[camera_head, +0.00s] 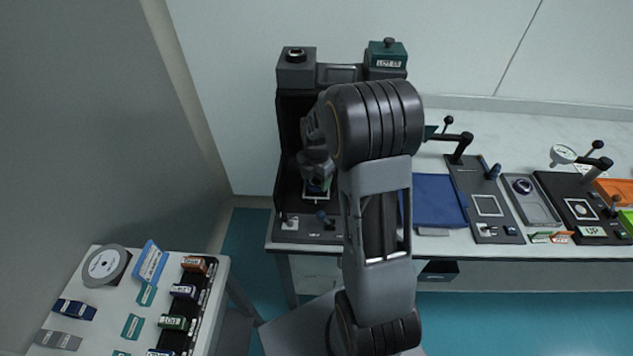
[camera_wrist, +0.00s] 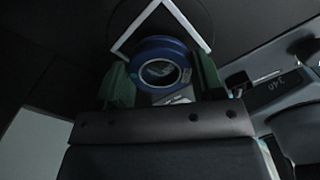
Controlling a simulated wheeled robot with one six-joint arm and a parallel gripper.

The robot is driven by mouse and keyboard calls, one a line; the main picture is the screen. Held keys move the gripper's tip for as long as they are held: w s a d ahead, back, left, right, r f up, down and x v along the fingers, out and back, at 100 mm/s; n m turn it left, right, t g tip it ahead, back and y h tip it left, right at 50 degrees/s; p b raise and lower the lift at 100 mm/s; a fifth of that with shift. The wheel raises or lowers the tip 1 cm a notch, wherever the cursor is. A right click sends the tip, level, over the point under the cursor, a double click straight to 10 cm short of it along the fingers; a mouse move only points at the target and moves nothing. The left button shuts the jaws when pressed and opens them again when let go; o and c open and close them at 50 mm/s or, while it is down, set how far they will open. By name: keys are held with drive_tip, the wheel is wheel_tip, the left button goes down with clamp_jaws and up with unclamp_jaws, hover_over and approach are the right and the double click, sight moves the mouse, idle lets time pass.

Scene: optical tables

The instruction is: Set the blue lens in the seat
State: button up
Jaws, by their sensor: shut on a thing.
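The blue lens (camera_wrist: 142,53) is a thick blue ring with a clear centre. My gripper (camera_wrist: 163,76) is shut on it, with one green finger at each side. A white square outline (camera_wrist: 190,25) on a dark surface lies just beyond the lens in the wrist view. In the head view my gripper (camera_head: 317,183) is low over the dark station at the back, above a white square outline (camera_head: 316,202). I cannot tell whether the lens touches the surface. My arm hides the right part of this station.
The dark station's tall back (camera_head: 340,73) rises close behind my gripper. Small knobs stand on its front panel (camera_head: 305,229). To the right are a blue mat (camera_head: 438,202), a clamp plate (camera_head: 485,185) and a grey tray (camera_head: 533,205). A side table (camera_head: 105,318) holds labelled blocks.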

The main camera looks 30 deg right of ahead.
drive_tip(key=shift+f, duration=0.8)
drive_tip(key=shift+f, duration=0.25)
drive_tip(key=o, duration=1)
drive_tip(key=shift+r, duration=0.1)
